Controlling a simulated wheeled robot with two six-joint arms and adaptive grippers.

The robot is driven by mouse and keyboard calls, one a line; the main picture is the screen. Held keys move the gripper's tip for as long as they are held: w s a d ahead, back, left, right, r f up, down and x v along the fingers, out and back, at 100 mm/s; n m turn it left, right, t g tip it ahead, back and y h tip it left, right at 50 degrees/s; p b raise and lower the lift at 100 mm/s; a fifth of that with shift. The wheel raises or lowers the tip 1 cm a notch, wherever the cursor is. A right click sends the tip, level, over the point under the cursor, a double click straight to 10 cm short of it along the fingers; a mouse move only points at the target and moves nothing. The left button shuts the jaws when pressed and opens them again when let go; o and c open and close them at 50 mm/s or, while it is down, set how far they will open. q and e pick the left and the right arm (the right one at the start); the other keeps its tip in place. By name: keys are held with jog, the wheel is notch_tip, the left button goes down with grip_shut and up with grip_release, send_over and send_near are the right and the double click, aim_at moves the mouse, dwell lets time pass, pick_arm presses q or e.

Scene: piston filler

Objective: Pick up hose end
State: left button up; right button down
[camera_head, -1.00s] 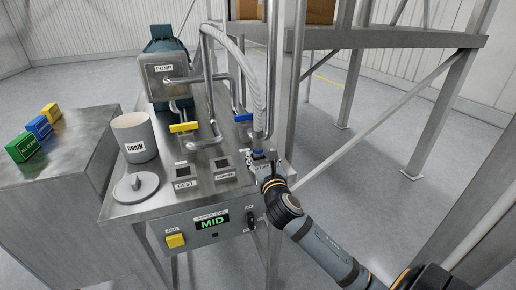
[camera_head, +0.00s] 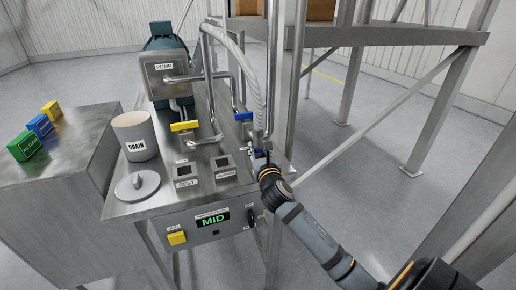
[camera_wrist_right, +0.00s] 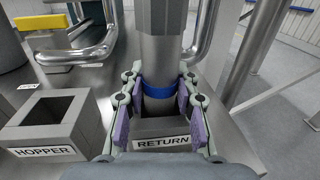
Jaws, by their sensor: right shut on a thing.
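In the head view my right gripper (camera_head: 259,158) is small and partly hides the socket. My left gripper is not in view.
Empty sockets labelled HOPPER (camera_wrist_right: 52,125) and REST (camera_head: 187,171) are left of the hose. Steel pipes, a blue valve handle (camera_head: 243,116) and a yellow one (camera_head: 184,126) stand close by. A DRAIN bucket (camera_head: 135,135) and a round lid (camera_head: 137,185) are further left.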

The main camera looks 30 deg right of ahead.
aim_at(258, 129)
jog(key=shift+r, duration=0.1)
notch_tip(258, 129, up, 10)
jog(key=shift+f, duration=0.1)
notch_tip(258, 129, up, 6)
jog(key=p, duration=0.6)
jog(key=shift+f+p, duration=0.15)
jog(key=shift+p, duration=0.2)
jog(key=shift+f, duration=0.1)
jog(key=shift+f, duration=0.15)
